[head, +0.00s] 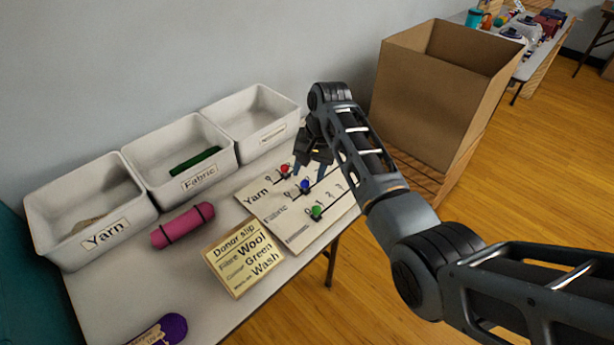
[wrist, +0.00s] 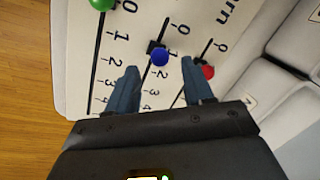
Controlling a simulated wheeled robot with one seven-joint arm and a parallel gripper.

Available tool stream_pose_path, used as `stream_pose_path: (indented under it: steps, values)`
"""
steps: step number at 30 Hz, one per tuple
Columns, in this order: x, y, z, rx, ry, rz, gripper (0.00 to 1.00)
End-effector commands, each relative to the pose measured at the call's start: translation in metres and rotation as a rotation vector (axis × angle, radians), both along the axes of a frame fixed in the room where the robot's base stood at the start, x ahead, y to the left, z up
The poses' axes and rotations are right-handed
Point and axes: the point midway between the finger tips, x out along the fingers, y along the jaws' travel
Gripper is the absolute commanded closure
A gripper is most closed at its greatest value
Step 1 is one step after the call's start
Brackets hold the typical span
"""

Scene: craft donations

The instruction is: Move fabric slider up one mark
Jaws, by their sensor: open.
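The slider board (head: 335,214) lies on the table with three tracks labelled Yarn, Fabric and a third I cannot read. The fabric slider has a blue knob (head: 305,186) on the middle track; it also shows in the wrist view (wrist: 160,58), below the 0, its exact mark unclear. The red knob (head: 285,169) is on the Yarn track and the green knob (head: 317,212) on the third. My gripper (head: 311,168) is open above the board. In the wrist view its fingertips (wrist: 159,67) are on either side of the blue knob, with no visible contact.
White bins labelled Yarn (head: 105,237) and Fabric (head: 199,178), and a third bin (head: 266,136), stand along the wall. A donor slip (head: 243,257), a pink roll (head: 183,225) and a purple item (head: 165,330) lie nearby. A large cardboard box (head: 425,110) stands right.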

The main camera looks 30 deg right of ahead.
Motion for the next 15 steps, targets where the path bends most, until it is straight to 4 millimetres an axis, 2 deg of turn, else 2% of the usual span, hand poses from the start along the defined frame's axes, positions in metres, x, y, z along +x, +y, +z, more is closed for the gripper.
stream_pose_path:
  steps: [6, 15]
  values:
    - [-0.003, -0.005, 0.032, 0.0, -0.002, 0.0, 0.49]
    - [-0.005, -0.007, 0.044, -0.001, -0.001, 0.0, 0.49]
